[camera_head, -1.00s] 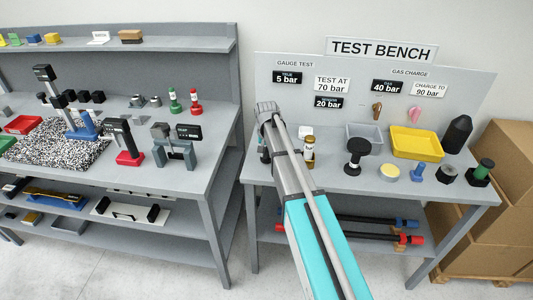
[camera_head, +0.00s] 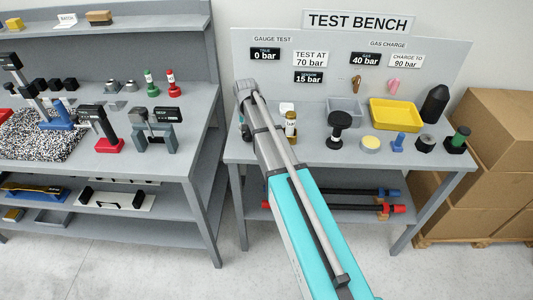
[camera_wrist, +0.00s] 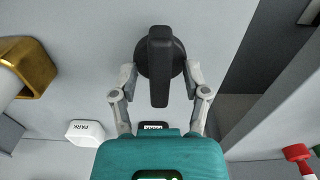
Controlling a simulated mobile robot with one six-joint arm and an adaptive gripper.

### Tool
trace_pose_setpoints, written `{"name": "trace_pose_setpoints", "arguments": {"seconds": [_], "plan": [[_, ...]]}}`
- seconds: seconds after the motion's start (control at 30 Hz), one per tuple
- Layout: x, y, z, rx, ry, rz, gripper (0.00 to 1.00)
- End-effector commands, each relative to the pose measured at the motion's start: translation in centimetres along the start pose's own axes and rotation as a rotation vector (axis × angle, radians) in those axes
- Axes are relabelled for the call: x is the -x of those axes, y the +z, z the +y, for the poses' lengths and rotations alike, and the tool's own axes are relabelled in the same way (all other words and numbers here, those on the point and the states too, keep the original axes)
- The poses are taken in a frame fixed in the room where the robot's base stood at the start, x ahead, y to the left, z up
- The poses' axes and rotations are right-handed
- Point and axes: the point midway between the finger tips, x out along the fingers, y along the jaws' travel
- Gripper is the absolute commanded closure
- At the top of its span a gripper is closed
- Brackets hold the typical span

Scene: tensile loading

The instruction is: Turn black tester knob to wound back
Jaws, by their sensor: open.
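In the wrist view, the black tester knob (camera_wrist: 160,58) is a round dark disc with a raised bar across it, the bar running up and down the picture. My gripper (camera_wrist: 160,75) has one finger on each side of the knob's lower part. The fingers are apart and the knob stands between them; I cannot tell whether they touch it. In the head view, my arm reaches to the left end of the test bench (camera_head: 240,150) and hides the knob and gripper. The upper display sign (camera_head: 265,54) reads 0 bar and the sensor sign (camera_head: 308,77) reads 15 bar.
A brass hexagonal piece (camera_wrist: 28,66) and a white PARK block (camera_wrist: 85,132) are left of the gripper in the wrist view. A black post (camera_head: 338,130), grey tray (camera_head: 344,103) and yellow tray (camera_head: 396,110) stand to the right on the bench.

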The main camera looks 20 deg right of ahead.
Motion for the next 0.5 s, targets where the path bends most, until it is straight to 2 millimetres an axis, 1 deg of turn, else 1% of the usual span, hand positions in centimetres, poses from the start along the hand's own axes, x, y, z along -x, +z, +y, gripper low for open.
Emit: {"name": "trace_pose_setpoints", "arguments": {"seconds": [0.5], "plan": [[0.0,0.0,0.0,0.33,0.0,0.0,0.4]]}}
